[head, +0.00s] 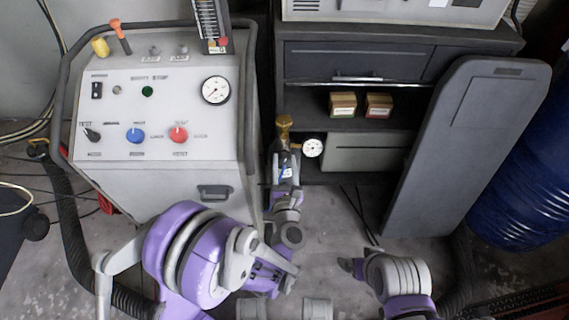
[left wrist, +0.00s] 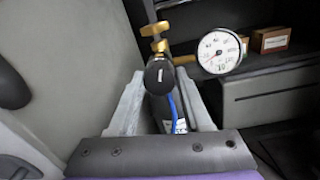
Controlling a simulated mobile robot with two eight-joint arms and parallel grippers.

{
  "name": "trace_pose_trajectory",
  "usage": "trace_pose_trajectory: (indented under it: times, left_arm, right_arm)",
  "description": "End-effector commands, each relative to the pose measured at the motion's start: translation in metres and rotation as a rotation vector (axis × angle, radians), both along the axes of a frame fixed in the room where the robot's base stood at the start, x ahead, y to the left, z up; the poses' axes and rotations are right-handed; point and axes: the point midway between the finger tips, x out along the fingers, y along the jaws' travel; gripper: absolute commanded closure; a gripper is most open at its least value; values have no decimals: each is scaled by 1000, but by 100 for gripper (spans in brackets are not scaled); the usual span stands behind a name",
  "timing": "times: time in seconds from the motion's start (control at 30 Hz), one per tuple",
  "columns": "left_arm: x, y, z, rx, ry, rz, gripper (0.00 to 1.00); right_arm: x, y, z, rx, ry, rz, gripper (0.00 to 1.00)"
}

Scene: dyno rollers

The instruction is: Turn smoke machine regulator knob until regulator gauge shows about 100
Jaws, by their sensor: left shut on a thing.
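The regulator gauge (head: 313,147) is a small white dial beside the smoke machine, and it also shows in the left wrist view (left wrist: 219,50). Its needle is too small to read surely. The black regulator knob (left wrist: 158,76) sits left of the gauge, below brass fittings (left wrist: 155,36). My left gripper (head: 286,166) reaches up to the regulator and is shut on the knob, with a finger on each side in the left wrist view. Part of the knob is hidden by the fingers in the head view. My right gripper (head: 352,266) is low at the right, its jaws unclear.
The white smoke machine panel (head: 158,88) with blue and red knobs and a larger gauge (head: 215,90) stands left. A dark cabinet (head: 350,62) with two small boxes (head: 360,105) is behind. A grey panel (head: 465,150) and blue barrel (head: 530,185) stand right.

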Motion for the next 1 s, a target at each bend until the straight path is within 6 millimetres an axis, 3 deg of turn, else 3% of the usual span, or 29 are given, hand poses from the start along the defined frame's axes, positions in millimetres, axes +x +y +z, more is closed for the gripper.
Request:
trace_pose_trajectory:
  times: [1.0]
  left_arm:
    - [0, 0, -2, 967, -1, 0, 100]
  right_arm:
    - [4, 0, -31, 0, 9, 0, 6]
